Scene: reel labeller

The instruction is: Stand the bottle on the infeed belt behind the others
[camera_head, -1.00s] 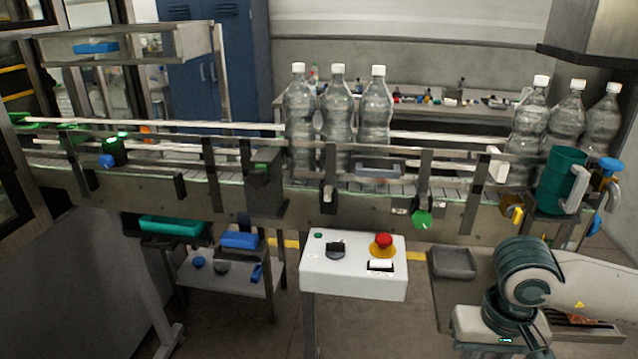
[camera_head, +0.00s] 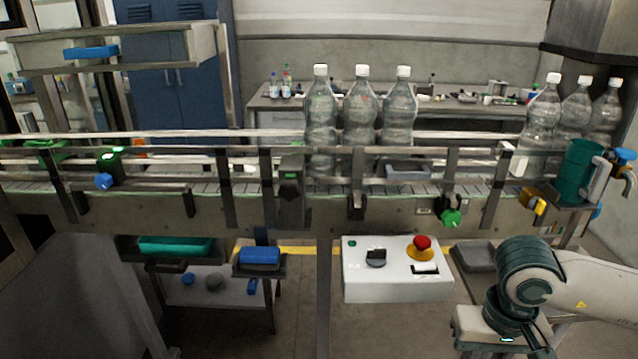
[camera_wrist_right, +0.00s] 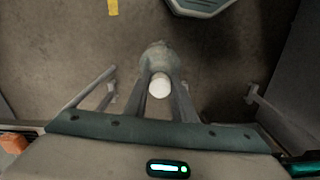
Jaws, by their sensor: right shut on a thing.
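In the right wrist view, a clear bottle (camera_wrist_right: 158,54) with a white cap (camera_wrist_right: 160,85) is between the fingers of my right gripper (camera_wrist_right: 160,78), which is shut on it. The bottle is seen from its cap end, over the floor. In the head view my right arm is at the lower right; its fingers and the held bottle are out of that picture. The infeed belt (camera_head: 225,187) runs across the head view. Three capped bottles (camera_head: 361,110) stand upright on it in a row, and three more (camera_head: 575,105) stand at the right. My left gripper is not in view.
Guide rails (camera_head: 480,152) and posts run along the belt's near side. A white control box (camera_head: 390,285) with a red button stands in front. A green cup-like container (camera_head: 580,172) is at the belt's right. A grey tray (camera_head: 474,257) is below.

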